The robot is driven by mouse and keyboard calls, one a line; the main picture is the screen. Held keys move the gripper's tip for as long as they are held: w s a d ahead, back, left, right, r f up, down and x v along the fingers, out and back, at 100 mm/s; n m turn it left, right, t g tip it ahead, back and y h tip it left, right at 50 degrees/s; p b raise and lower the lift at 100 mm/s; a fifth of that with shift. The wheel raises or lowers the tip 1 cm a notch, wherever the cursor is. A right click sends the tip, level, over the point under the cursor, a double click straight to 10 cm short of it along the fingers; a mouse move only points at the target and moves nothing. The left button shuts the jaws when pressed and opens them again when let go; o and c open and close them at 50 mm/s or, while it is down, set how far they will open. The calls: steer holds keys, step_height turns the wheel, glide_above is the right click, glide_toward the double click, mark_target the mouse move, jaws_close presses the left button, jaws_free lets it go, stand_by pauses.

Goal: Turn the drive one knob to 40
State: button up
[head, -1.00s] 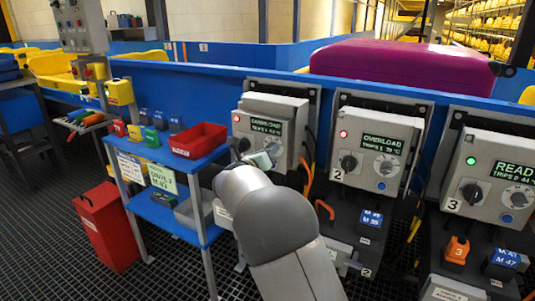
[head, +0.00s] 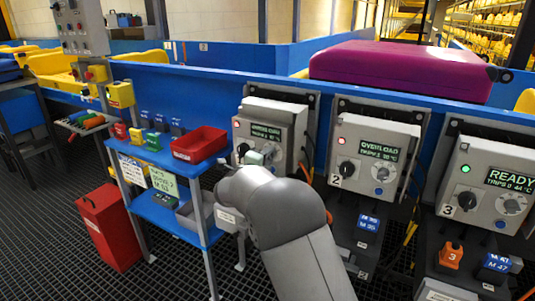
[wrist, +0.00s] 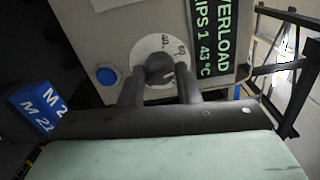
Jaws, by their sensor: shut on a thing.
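The drive one box (head: 282,116) is grey, with a red lamp lit and a green-lettered display; in the wrist view its display (wrist: 212,40) reads OVERLOAD. Its round knob (wrist: 160,70) sits on a white dial (wrist: 142,50) with small numbers round the rim. My gripper (wrist: 160,84) is shut on this knob, one dark finger on each side. The knob's pointer is hard to make out, so I cannot tell its setting. In the head view my gripper (head: 268,156) is at the front of the box, and my arm hides part of the box's lower front.
A blue button (wrist: 107,76) is beside the dial, and a blue M 21 block (wrist: 38,108) is at lower left. Drive two (head: 375,150) and drive three (head: 487,182) stand to the right. A blue shelf table (head: 165,155) with a red bin (head: 200,143) is at left.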

steer(key=n+p, duration=0.6)
steer(key=n, duration=0.4)
steer(key=shift+n, duration=0.3)
stand_by(0.4)
steer(key=o, duration=0.9)
steer(key=shift+o, duration=0.2)
steer(key=shift+s+a, duration=0.1)
steer(key=v, duration=1.7)
steer(key=shift+s, duration=0.1)
